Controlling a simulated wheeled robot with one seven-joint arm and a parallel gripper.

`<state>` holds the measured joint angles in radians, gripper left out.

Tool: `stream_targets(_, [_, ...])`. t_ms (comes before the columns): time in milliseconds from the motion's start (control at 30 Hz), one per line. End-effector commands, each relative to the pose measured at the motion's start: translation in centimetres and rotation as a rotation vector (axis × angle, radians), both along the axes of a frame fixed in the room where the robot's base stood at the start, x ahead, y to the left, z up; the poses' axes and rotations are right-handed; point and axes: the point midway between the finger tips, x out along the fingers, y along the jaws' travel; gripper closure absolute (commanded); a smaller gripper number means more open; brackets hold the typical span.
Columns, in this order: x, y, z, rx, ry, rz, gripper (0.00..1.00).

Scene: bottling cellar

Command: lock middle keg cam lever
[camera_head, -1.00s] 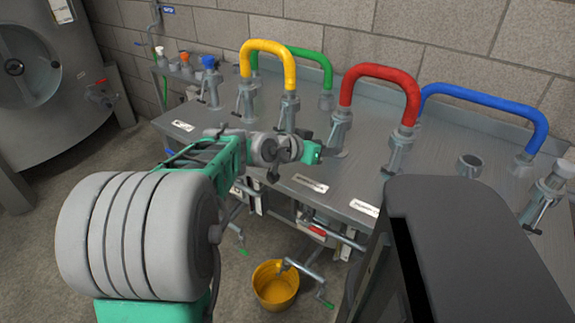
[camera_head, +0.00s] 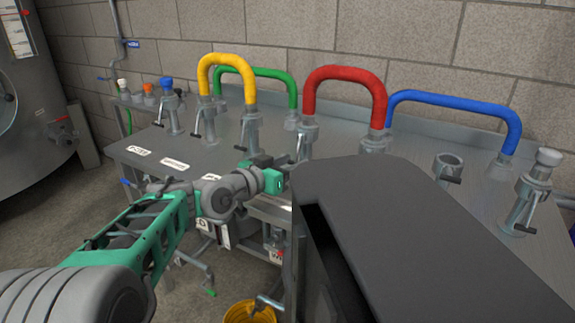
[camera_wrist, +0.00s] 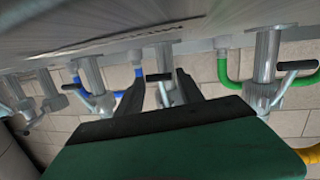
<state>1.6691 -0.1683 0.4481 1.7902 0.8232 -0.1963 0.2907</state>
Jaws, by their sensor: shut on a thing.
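A metal coupling (camera_head: 307,133) stands on the steel table under the left end of the red hose. Its thin cam lever hangs beside it. My gripper (camera_head: 286,166) is at the lower side of this coupling, low over the table. In the wrist view, upside down, my two dark fingers (camera_wrist: 160,85) stand either side of a black-tipped lever (camera_wrist: 158,77) and are shut on it. The exact contact is hard to see. The lever's angle is not clear in the head view.
Similar levered couplings stand to the left under the yellow hose (camera_head: 228,61) and to the right under the red hose (camera_head: 345,72). Blue (camera_head: 455,101) and green (camera_head: 265,72) hoses lie behind. A yellow bucket (camera_head: 240,315) is on the floor. A dark grey foreground block hides the table's middle.

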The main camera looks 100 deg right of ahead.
Motion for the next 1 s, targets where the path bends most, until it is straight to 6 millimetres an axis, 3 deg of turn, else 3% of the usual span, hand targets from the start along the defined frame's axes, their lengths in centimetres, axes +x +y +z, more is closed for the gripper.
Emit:
stream_targets(67, [-0.5, 0.5, -0.1, 0.007, 0.003, -0.017, 1.0])
stream_targets(100, [-0.5, 0.5, -0.1, 0.007, 0.003, -0.017, 0.53])
stream_targets(233, [-0.3, 0.4, -0.1, 0.006, 0.004, -0.013, 0.43])
stream_targets(667, [0.3, 0.2, 0.1, 0.002, 0.002, -0.002, 0.42])
stream_targets(1000, [5.0, 3.9, 1.1, 0.002, 0.002, -0.001, 0.42])
